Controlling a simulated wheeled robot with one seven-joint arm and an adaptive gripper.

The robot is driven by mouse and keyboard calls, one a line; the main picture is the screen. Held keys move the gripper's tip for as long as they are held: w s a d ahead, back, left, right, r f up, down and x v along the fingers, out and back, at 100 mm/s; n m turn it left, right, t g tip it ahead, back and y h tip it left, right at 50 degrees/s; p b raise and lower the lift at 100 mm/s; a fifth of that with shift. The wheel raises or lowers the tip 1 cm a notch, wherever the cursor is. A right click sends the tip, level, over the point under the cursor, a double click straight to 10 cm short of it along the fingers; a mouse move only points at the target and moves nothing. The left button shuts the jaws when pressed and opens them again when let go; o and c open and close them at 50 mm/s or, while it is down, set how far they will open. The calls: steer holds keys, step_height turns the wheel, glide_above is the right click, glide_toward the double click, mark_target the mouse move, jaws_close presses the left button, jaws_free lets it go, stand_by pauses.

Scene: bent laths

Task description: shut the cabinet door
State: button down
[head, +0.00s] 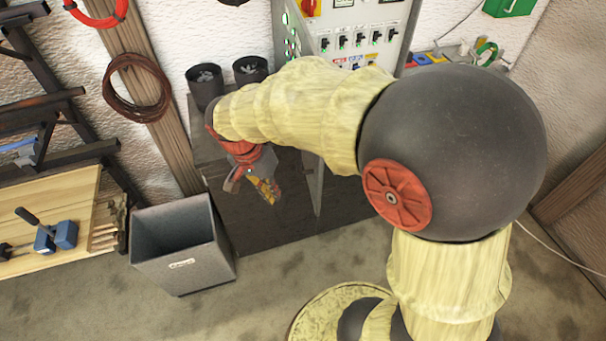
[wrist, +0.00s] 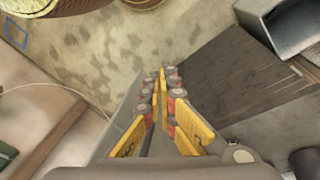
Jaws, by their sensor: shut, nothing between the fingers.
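The cabinet (head: 352,42) is a light grey box with switches, at the top middle of the head view, partly hidden by my arm. My gripper (head: 264,190) is shut and empty, pointing down to the left of the door. In the wrist view the shut fingertips (wrist: 162,74) are in the middle, and a grey panel (wrist: 124,116), likely the door, lies behind them. I cannot tell whether they touch it.
A dark bench top (head: 235,215) lies under the gripper, with two black cups (head: 205,86) at its back. A grey bin (head: 183,245) stands on the floor at left, beside a wooden workbench (head: 60,205). Concrete floor (head: 250,295) is clear in front.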

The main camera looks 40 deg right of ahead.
steer(key=w+d+r+m+h+p, duration=0.1)
steer(key=w+d+r+m+p, duration=0.15)
steer(key=m, duration=0.85)
steer(key=s+d+f+p, duration=0.1)
steer(key=s+d+f, duration=0.1)
steer(key=d+f, duration=0.5)
step_height(320, 180, down, 3)
steer(key=shift+r+g, duration=0.1)
steer(key=shift+g, duration=0.3)
steer(key=shift+s, duration=0.15)
